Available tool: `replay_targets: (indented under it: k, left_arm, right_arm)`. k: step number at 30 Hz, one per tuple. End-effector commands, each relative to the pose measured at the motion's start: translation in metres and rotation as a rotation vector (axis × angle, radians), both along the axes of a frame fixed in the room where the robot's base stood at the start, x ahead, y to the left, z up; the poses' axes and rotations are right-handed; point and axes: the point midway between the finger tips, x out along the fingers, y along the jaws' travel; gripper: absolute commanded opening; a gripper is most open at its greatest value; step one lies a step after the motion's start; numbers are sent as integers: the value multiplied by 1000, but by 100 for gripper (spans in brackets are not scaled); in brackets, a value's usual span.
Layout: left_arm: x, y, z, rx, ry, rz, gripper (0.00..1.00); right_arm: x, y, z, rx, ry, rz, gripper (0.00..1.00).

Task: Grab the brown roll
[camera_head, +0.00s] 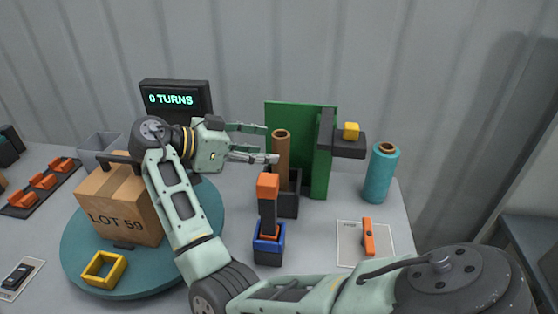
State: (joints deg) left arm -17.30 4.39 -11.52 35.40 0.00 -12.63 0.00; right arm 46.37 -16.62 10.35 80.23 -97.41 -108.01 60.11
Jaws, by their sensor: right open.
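The brown roll (282,149) stands upright with its lower end in a dark holder (289,204), in front of a green panel (320,160). My right gripper (269,144) is open and comes at the roll from the left, level with its upper part. Its near fingertip overlaps the roll's left edge in the picture; its far fingertip ends just left of the roll. I cannot tell whether either finger touches it. My left gripper is not in view.
An orange-topped tool (268,187) stands in a blue holder (268,250) just in front of the roll. A teal roll (381,174) stands to the right. A cardboard box (122,208) sits on a teal turntable (182,272) at left. A display reads "0 TURNS" (175,97).

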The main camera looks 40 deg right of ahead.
Motion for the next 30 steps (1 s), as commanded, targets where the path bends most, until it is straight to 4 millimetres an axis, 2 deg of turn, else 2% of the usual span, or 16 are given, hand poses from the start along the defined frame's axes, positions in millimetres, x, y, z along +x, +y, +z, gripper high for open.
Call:
replay_targets:
  k: [5,15,22,30]
  left_arm:
    - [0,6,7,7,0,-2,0]
    - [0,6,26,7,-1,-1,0]
    - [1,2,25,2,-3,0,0]
    - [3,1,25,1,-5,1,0]
  right_arm:
    - [-3,-15,-5,-1,1,1,55]
    - [-9,-56,-24,-2,0,2,55]
    - [-9,-57,-27,-2,-2,2,55]
    - [-9,-57,-26,-1,-1,3,31]
